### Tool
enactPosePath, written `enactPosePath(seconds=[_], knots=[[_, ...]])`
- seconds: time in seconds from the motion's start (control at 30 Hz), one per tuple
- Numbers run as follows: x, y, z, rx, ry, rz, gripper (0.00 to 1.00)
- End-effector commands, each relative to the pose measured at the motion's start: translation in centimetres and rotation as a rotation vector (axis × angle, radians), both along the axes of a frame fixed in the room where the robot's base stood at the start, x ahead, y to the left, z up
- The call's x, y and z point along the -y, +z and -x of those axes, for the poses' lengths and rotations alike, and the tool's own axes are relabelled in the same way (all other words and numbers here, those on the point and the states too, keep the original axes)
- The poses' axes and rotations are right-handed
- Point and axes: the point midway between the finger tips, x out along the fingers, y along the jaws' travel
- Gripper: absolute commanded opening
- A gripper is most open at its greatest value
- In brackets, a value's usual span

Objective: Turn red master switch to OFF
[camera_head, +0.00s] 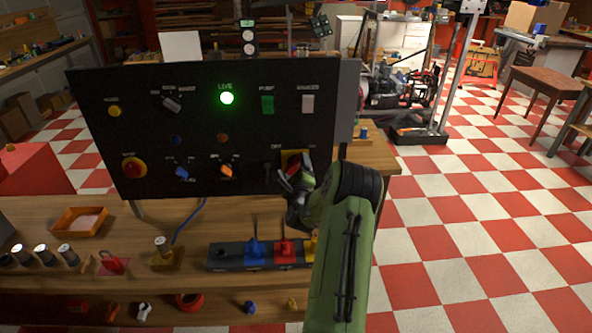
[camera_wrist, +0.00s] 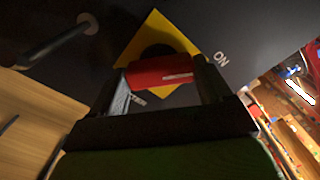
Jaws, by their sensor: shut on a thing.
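The red master switch handle (camera_wrist: 163,72) sits between the two fingers of my gripper (camera_wrist: 163,84) in the wrist view, and the gripper is shut on it. The handle lies in front of a dark round hub on a yellow diamond-shaped plate (camera_wrist: 146,37). White "ON" lettering (camera_wrist: 222,58) stands to the right of the plate. In the head view the yellow plate (camera_head: 296,157) is at the lower right of the black panel (camera_head: 200,110), and my gripper (camera_head: 292,180) and arm cover most of the switch. The green LIVE lamp (camera_head: 227,98) is lit.
A dark peg (camera_wrist: 57,40) sticks out of the panel left of the plate. A rail with blue, red and yellow parts (camera_head: 230,257) lies on the bench below.

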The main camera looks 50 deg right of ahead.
Motion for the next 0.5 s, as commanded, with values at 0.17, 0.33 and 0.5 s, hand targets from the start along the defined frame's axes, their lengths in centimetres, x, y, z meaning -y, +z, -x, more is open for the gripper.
enactPosePath(seconds=[0.17, 0.33, 0.5], knots=[[-0.06, -0.13, -0.05, -0.098, 0.001, 0.086, 0.48], [-0.09, -0.22, -0.09, -0.217, 0.003, 0.19, 0.48], [-0.08, -0.27, -0.07, -0.339, 0.002, 0.299, 0.48]])
